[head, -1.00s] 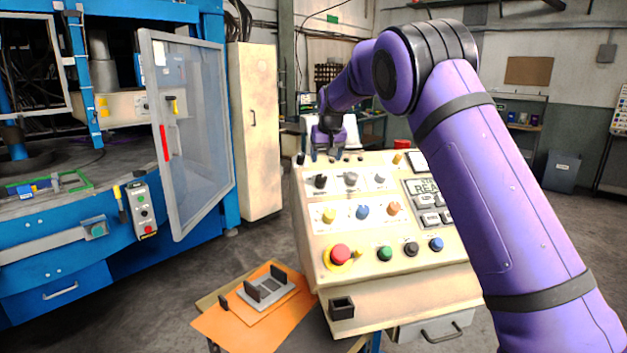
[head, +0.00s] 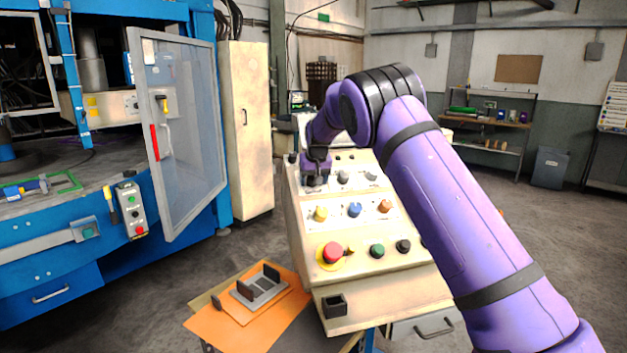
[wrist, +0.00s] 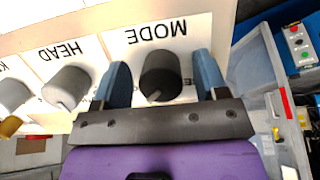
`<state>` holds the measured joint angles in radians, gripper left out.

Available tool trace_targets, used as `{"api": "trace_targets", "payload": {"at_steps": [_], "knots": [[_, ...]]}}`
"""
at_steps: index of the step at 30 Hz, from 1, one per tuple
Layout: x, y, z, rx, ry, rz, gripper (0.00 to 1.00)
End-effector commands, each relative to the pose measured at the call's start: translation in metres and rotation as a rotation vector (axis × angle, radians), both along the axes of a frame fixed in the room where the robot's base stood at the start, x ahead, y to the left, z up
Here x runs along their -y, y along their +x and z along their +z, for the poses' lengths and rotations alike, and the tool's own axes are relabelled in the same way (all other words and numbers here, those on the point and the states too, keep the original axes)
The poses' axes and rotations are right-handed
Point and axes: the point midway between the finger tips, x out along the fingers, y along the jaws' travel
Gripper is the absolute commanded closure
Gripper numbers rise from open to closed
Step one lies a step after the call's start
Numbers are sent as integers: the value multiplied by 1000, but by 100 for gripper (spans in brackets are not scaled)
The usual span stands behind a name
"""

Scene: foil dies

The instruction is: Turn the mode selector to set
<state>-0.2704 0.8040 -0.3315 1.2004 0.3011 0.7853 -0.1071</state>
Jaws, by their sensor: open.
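The mode selector (wrist: 160,72) is a black round knob on a white plate with the word MODE, upside down in the wrist view. A pale pointer mark shows on its near edge, toward the lower left of that view. Position lettering beside it is partly hidden by the knob and my gripper. My gripper (wrist: 161,66) is open, with one blue-grey finger on each side of the knob. I cannot tell whether either finger touches it. In the head view my gripper (head: 315,178) is at the panel's upper left corner and largely hides the selector.
The grey HEAD knob (wrist: 66,88) sits close beside one finger. The sloped cream panel (head: 375,250) also carries coloured buttons and a red emergency button (head: 333,252). A clear machine door (head: 180,130) stands open to the left. An orange board (head: 225,322) lies below the panel.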

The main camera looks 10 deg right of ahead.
Motion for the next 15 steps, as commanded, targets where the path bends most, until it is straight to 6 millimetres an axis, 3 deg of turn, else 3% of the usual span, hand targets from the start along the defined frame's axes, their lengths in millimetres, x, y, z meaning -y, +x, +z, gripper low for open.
{"api": "trace_targets", "payload": {"at_steps": [5, 11, 15], "knots": [[0, 0, 0, 0, 0, 0, 33], [0, 0, 0, -1, 0, 0, 79], [0, 0, 0, -1, 0, 1, 83]]}}
